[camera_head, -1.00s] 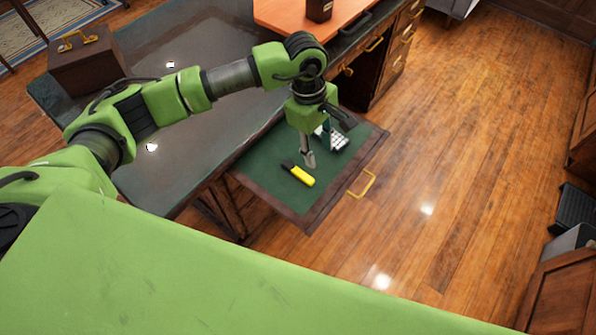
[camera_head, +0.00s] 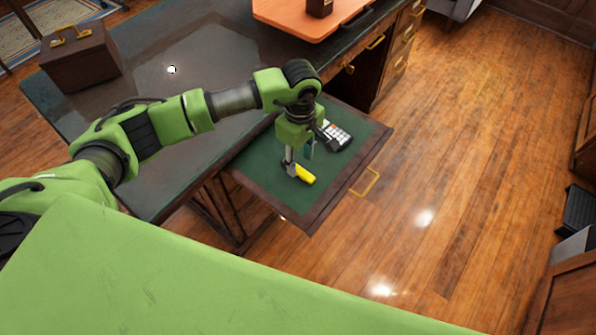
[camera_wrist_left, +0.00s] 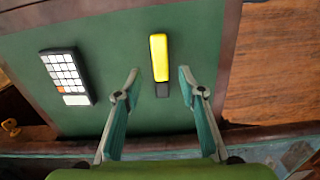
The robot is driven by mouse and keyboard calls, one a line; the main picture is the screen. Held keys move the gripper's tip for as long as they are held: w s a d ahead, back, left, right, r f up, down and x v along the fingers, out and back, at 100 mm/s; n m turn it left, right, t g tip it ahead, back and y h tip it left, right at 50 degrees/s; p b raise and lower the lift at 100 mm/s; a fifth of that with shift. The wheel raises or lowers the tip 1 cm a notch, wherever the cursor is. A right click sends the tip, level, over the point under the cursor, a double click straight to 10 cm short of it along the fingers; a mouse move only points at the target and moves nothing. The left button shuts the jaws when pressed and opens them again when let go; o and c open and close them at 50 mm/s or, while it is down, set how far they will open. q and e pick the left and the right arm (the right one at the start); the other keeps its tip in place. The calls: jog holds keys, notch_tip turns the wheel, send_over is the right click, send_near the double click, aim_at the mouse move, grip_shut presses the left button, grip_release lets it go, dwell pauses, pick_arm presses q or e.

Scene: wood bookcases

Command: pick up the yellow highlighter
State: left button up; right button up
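The yellow highlighter (camera_head: 305,174) with a dark end lies on the green lining of an open drawer (camera_head: 262,165). It also shows in the left wrist view (camera_wrist_left: 159,58), with its dark end toward my gripper. My left gripper (camera_head: 297,167) points down over the drawer at the highlighter's dark end, which it partly hides in the head view. In the left wrist view the left gripper's fingers (camera_wrist_left: 157,78) are spread apart, one on each side of the highlighter, with clear gaps and nothing held. My right gripper is not in view.
A calculator (camera_head: 337,135) lies in the drawer beside the highlighter; it also shows in the wrist view (camera_wrist_left: 68,76). The drawer has a dark rim and a brass handle (camera_head: 366,182). A brown case (camera_head: 82,58) stands on the dark desktop. The wood floor right of the drawer is clear.

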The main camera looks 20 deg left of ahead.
aim_at(299, 170)
pick_arm(q)
notch_tip(299, 170, down, 3)
jog(key=shift+f+b, duration=0.15)
jog(key=shift+b, duration=0.4)
jog(key=c, duration=0.9)
jog(key=shift+c, duration=0.2)
